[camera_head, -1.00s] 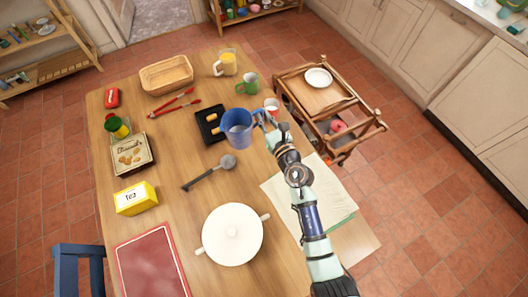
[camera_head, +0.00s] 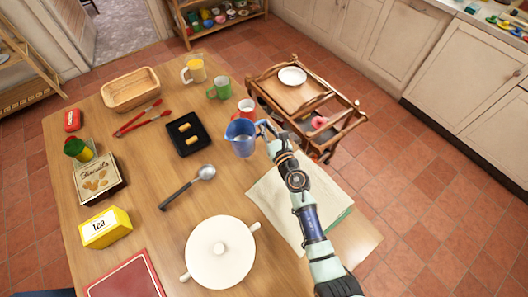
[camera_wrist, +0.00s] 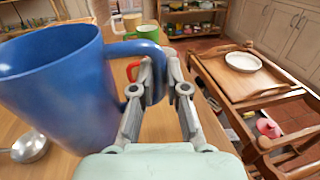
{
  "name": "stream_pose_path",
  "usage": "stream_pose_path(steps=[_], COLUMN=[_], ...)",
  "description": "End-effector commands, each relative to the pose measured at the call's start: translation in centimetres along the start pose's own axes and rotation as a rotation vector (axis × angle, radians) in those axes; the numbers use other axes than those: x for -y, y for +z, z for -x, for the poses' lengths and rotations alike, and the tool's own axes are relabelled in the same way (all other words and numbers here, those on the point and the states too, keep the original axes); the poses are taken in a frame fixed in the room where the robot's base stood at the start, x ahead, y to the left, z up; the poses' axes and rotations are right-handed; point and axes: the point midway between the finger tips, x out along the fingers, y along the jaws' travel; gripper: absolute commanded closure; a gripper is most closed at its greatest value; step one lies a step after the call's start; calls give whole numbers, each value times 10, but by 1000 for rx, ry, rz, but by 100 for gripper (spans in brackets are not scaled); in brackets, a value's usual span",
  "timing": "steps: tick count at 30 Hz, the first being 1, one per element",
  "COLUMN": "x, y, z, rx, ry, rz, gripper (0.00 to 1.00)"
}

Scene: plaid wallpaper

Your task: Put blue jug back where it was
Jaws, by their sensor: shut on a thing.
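The blue jug (camera_head: 241,138) is at the right part of the wooden table, its handle toward my arm. My gripper (camera_head: 268,131) is shut on the jug's handle from the right. In the wrist view the jug (camera_wrist: 62,85) fills the left side, and my gripper's fingers (camera_wrist: 158,82) close around its handle. The jug looks about upright, slightly tilted in the wrist view. I cannot tell whether its base touches the table.
A black tray (camera_head: 204,141) with yellow pieces lies left of the jug. A red mug (camera_head: 246,106) stands close behind it, a green mug (camera_head: 219,88) farther back. A ladle (camera_head: 188,187) lies front left, a cloth (camera_head: 285,205) front right. A wooden cart (camera_head: 300,93) stands beyond the table's right edge.

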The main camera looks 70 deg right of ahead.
Motion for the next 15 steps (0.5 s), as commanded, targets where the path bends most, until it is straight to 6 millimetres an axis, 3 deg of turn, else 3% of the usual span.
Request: stream_pose_path(steps=[1, 3, 12, 15], x=[0, 0, 0, 0], y=[-25, -36, -45, -60], z=[0, -1, -1, 0], rx=[2, 2, 2, 2], ry=[0, 0, 0, 0], rz=[-2, -1, -1, -2], gripper=[100, 100, 100, 100])
